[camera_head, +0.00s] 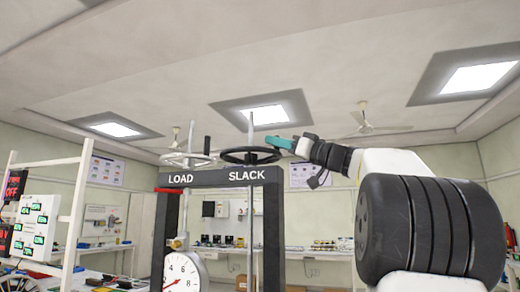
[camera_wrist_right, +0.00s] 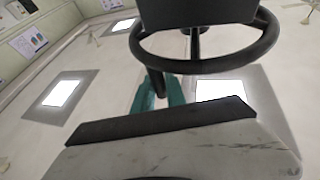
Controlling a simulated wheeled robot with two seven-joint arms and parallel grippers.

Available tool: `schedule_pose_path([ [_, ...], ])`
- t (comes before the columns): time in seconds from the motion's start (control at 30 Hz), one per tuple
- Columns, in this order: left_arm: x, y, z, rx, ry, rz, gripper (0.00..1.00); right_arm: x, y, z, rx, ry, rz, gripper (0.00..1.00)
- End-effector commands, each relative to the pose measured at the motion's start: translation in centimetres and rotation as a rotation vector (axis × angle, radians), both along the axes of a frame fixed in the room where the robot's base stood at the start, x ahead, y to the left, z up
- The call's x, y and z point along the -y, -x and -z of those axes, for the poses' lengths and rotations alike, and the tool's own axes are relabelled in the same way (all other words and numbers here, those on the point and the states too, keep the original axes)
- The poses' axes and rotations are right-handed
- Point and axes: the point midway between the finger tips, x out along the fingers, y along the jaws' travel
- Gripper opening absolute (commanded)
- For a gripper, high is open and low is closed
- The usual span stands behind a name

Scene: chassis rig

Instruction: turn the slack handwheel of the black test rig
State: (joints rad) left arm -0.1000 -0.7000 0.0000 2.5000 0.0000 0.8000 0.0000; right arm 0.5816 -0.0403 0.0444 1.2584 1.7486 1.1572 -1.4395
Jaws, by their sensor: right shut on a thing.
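The black test rig (camera_head: 208,178) has a crossbeam marked LOAD on the left and SLACK on the right. The black slack handwheel (camera_head: 248,156) lies flat above the SLACK label, around an upright rod. My right gripper (camera_head: 277,142), with teal fingers, reaches it from the right and is shut on the wheel's right side. In the right wrist view the dark handwheel rim (camera_wrist_right: 205,66) fills the top, and the teal fingers (camera_wrist_right: 157,92) close around a dark bar by the rim. The exact contact is partly hidden. My left gripper is not in view.
A pale load handwheel (camera_head: 187,159) is on the left of the beam. A round dial gauge (camera_head: 182,275) hangs below it. A white rack with lit displays (camera_head: 35,226) stands at the left. Benches with small items line the back wall. The space above the wheels looks clear.

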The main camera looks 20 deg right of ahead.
Motion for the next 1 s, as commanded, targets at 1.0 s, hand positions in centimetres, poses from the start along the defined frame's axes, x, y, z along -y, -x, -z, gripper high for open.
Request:
schedule_pose_path([
  [1.0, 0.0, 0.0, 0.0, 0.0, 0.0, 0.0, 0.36, 0.01, -1.0, 0.01, 0.0, 0.0, -0.127, 0.38],
])
